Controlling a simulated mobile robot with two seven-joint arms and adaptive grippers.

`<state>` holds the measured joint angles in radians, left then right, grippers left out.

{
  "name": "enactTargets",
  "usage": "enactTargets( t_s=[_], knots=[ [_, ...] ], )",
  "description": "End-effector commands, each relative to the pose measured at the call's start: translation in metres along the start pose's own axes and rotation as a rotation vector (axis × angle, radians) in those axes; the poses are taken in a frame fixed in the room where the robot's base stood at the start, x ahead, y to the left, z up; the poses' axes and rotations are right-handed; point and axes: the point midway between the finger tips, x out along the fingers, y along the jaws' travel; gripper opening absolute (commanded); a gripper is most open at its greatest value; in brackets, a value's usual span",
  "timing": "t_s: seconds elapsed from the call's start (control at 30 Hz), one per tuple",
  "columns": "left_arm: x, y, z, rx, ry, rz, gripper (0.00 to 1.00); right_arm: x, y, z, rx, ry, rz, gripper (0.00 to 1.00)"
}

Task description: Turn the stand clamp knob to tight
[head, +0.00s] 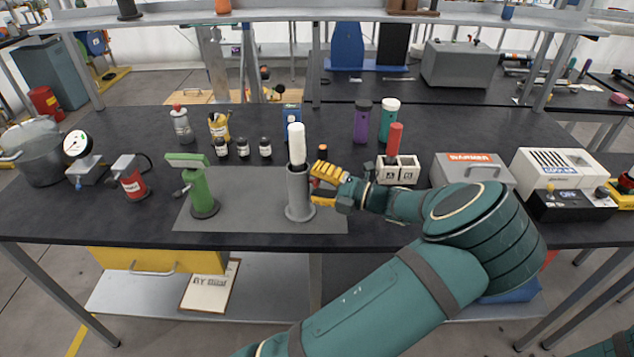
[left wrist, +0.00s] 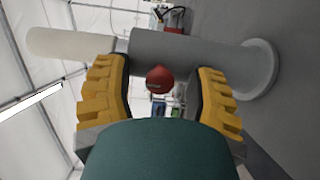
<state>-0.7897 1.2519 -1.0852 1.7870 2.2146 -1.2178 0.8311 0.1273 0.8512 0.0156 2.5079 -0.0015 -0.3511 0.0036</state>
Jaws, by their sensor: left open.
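A grey cylindrical stand (head: 299,196) with a round base stands upright on the grey mat, and a white rod (head: 296,143) rises from its top. The stand (left wrist: 190,60) lies sideways across the left wrist view. A round red knob (left wrist: 160,79) shows in front of the stand's side there; I take it for the clamp knob. In the head view the knob is hidden by my fingers. My left gripper (head: 324,185) is at the stand's right side with yellow fingers open. In the left wrist view the fingers (left wrist: 163,95) are on either side of the knob, apart from it.
A green stand (head: 201,190) is on the left of the mat (head: 250,215). Dark jars (head: 243,147) are behind. To the right are a white block holder (head: 408,172) with a red rod and a warmer box (head: 470,172). The mat between the stands is clear.

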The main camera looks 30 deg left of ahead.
Motion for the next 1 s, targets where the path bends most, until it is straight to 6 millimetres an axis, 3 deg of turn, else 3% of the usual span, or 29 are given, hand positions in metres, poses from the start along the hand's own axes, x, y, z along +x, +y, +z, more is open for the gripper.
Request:
enactTargets(
  t_s=[0.07,0.2,0.23,0.67,1.0],
  knots=[
    [0.0,0.0,0.0,0.0,0.0,0.0,0.51,0.0,0.0,0.0,0.0,0.0,0.0,0.47],
    [0.0,0.0,0.0,0.0,0.0,0.0,0.02,0.0,0.0,0.0,0.0,0.0,0.0,0.47],
    [0.0,0.0,0.0,0.0,0.0,0.0,0.0,0.0,0.0,0.0,0.0,0.0,0.0,0.47],
    [0.0,0.001,0.0,0.055,0.001,-0.002,0.0,-0.005,-0.002,0.0,0.0,-0.002,0.0,0.47],
    [0.0,0.003,0.0,0.299,0.001,-0.004,0.0,-0.024,-0.009,0.001,0.002,-0.008,0.0,0.47]
  ],
)
